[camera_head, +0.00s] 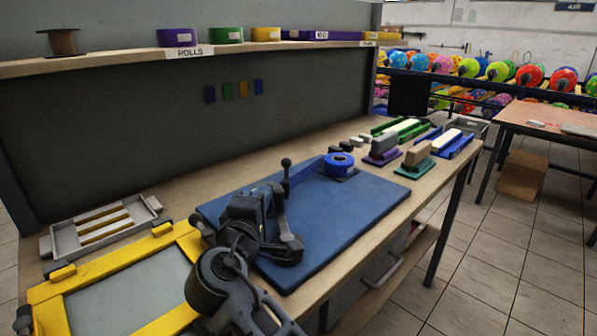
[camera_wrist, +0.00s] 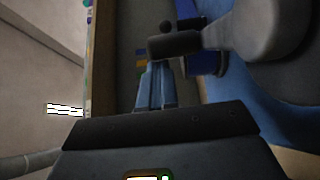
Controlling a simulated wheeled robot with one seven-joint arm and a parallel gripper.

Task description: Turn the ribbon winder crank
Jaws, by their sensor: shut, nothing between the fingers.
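The ribbon winder stands on a blue board (camera_head: 375,200) on the workbench. Its crank (camera_head: 284,215) is a grey arm with an upright dark handle topped by a ball knob (camera_head: 286,162). My gripper (camera_head: 268,194) is left of the crank handle, low over the board. In the wrist view, my gripper's fingers (camera_wrist: 156,72) are shut with nothing between them. Their tips are close to the dark crank handle (camera_wrist: 174,45); I cannot tell whether they touch it. The crank's grey arm runs right from the handle. A blue ribbon roll (camera_head: 339,160) sits behind the crank. My gripper hides part of the winder.
A yellow frame (camera_head: 110,265) lies at the front left, with a grey tray (camera_head: 103,222) behind it. Stamp-like blocks (camera_head: 416,160) and green and blue trays stand at the bench's far right. A shelf (camera_head: 120,62) with rolls runs above. The board's right part is clear.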

